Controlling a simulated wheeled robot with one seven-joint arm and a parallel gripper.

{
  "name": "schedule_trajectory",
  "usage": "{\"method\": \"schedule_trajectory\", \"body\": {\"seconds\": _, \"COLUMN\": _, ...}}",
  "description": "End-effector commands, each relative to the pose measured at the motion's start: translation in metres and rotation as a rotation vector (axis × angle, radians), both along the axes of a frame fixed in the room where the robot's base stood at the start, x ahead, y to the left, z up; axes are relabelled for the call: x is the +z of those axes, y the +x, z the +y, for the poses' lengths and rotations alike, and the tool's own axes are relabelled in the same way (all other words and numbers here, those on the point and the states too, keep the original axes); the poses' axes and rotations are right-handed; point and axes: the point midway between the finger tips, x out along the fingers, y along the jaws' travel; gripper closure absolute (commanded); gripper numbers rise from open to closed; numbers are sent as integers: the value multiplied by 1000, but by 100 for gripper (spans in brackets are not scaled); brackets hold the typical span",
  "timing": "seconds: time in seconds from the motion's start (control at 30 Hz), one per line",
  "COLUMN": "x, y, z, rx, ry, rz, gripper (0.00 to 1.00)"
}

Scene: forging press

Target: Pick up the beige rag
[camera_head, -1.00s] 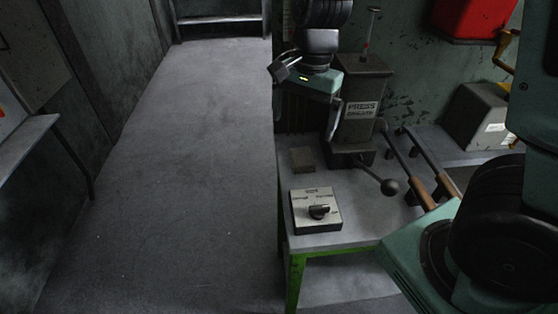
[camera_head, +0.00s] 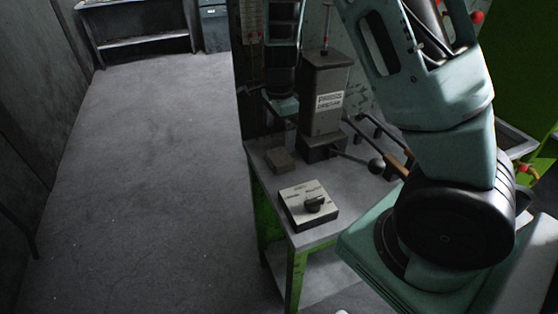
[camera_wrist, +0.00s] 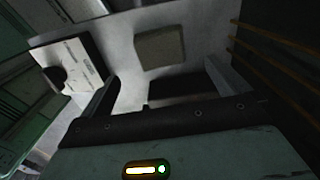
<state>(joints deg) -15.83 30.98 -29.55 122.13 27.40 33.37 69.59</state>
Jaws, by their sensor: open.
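A small square, grey-beige folded piece, which looks like the beige rag (camera_head: 280,160), lies flat on the press table (camera_head: 262,171), behind the switch box. In the wrist view the rag (camera_wrist: 160,47) shows just beyond the fingertips, roughly between them. My gripper (camera_wrist: 160,84) is open and empty, with its two fingers apart. It does not touch the rag. In the head view the end of my arm hangs above and slightly behind the rag, and its fingers are not clearly seen there.
A switch box with a black knob (camera_head: 309,204) sits at the table's front. The press column (camera_head: 325,100) stands right of the rag, with a ball-ended lever (camera_head: 376,166) reaching forward. Wooden-handled tools (camera_head: 397,164) lie further right. Open floor (camera_head: 150,190) spreads to the left.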

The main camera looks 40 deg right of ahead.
Motion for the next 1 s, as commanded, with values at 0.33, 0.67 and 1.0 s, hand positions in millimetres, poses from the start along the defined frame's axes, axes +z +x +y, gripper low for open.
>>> {"method": "schedule_trajectory", "body": {"seconds": 0.33, "x": -36, "y": 0, "z": 0, "rx": 0, "ry": 0, "rz": 1, "gripper": 0}}
{"method": "schedule_trajectory", "body": {"seconds": 0.67, "x": -79, "y": 0, "z": -2, "rx": -1, "ry": 1, "rz": 2, "gripper": 0}}
{"method": "schedule_trajectory", "body": {"seconds": 1.0, "x": -84, "y": 0, "z": -1, "rx": 1, "ry": 1, "rz": 0, "gripper": 8}}
